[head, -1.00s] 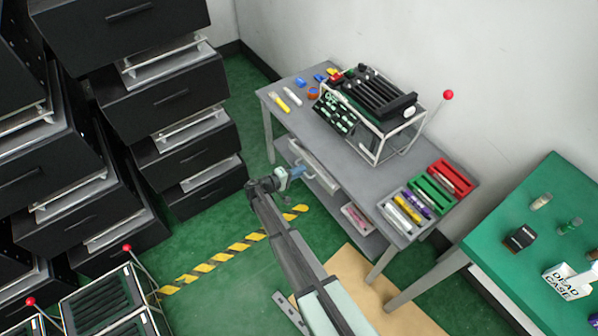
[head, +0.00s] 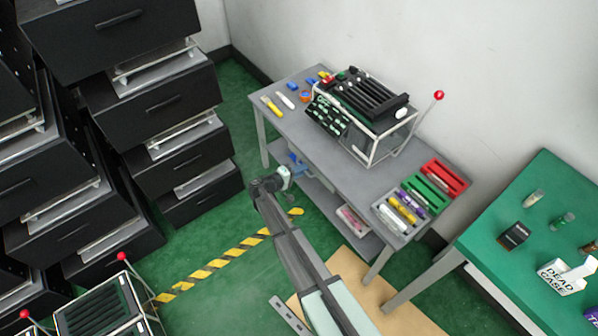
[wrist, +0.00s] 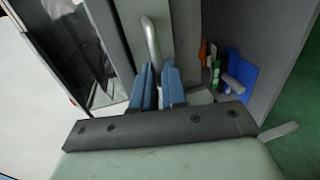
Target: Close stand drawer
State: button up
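The stand is a grey table (head: 335,160) with a lower shelf, near the middle of the head view. Its drawer sits under the tabletop on the front side; no open tray shows in the head view now, and the drawer looks pushed in. In the wrist view a curved silver handle (wrist: 151,42) stands out from a grey panel. My gripper (wrist: 158,88) has its blue fingers close on both sides of this handle, shut on it. In the head view my gripper (head: 296,164) is at the table's front edge, and the drawer front is mostly hidden.
A rack with a red-knobbed lever (head: 370,115) and red and green trays (head: 443,177) stand on the table. A green table (head: 540,215) is at right, black drawer cabinets (head: 155,105) at left. Green floor with a striped line (head: 225,258) is open between.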

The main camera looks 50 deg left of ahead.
jog(key=o, duration=0.4)
jog(key=shift+w, duration=0.15)
jog(key=v, duration=1.4)
jog(key=shift+w, duration=0.1)
